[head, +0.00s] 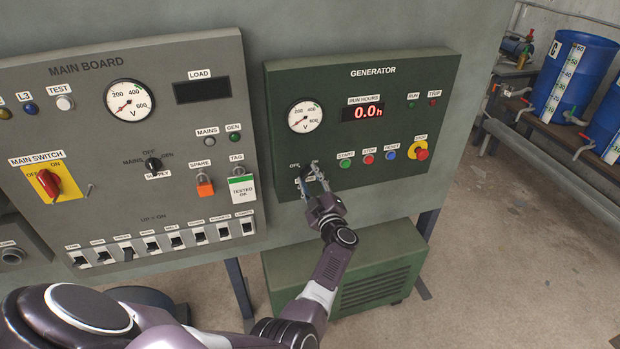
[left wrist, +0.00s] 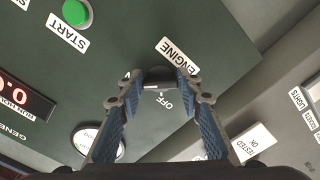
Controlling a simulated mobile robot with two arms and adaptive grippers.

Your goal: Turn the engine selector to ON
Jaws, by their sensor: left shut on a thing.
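The green generator panel (head: 380,105) hangs on the grey wall. Its engine selector is a small black knob at the panel's lower left, largely hidden by my gripper in the head view. In the left wrist view the engine selector (left wrist: 158,79) sits between the fingertips, with the ENGINE label (left wrist: 178,55) beside it and the OFF marking (left wrist: 166,102) showing. My left gripper (head: 314,172) is shut on the selector, and its fingers also show in the left wrist view (left wrist: 157,82). The selector's exact pointing direction is hard to tell. My right gripper is not in view.
Right of the selector are the green START button (head: 345,163), other push buttons and a red emergency stop (head: 421,154). The main board (head: 110,150) with its red switch and breakers is at left. A green generator housing (head: 345,270) stands below.

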